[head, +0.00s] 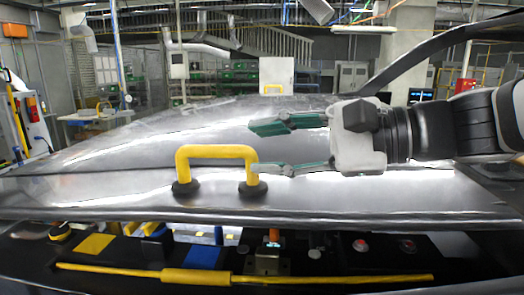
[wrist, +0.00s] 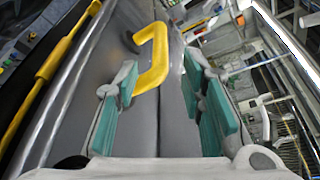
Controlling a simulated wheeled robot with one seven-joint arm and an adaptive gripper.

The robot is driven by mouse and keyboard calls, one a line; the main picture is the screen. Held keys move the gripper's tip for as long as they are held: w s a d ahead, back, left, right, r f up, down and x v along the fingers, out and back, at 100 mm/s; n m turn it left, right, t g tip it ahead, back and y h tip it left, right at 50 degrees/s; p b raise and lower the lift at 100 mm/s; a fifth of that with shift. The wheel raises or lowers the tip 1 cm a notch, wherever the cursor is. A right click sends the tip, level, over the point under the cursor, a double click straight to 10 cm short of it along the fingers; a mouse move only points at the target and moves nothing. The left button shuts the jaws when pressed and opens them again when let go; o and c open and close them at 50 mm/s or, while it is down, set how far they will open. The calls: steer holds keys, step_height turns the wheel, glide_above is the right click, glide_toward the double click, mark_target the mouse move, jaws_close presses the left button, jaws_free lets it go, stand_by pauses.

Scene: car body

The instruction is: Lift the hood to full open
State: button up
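The hood (head: 120,190) is a shiny silver panel, raised a little at its front edge, with a dark gap under it. A yellow handle (head: 215,153) stands on the hood on two black round feet. My gripper (head: 262,148) comes in from the right with two green-padded fingers spread apart. The lower finger's tip is close to the handle's right leg; I cannot tell if they touch. In the wrist view, the handle (wrist: 152,62) lies ahead between the open fingers (wrist: 155,95), with nothing seen clamped.
A yellow rod (head: 200,275) lies along the front of the engine bay below the hood. Yellow and blue blocks (head: 95,245) and a latch part (head: 268,262) show in the bay. A dark car pillar (head: 430,48) rises at the right. Shelves and fencing stand behind.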

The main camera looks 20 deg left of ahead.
mark_target(218, 152)
steer(key=x, duration=0.8)
steer(key=shift+a+f, duration=0.1)
steer(key=shift+a, duration=0.3)
steer(key=shift+c, duration=0.5)
jaws_close()
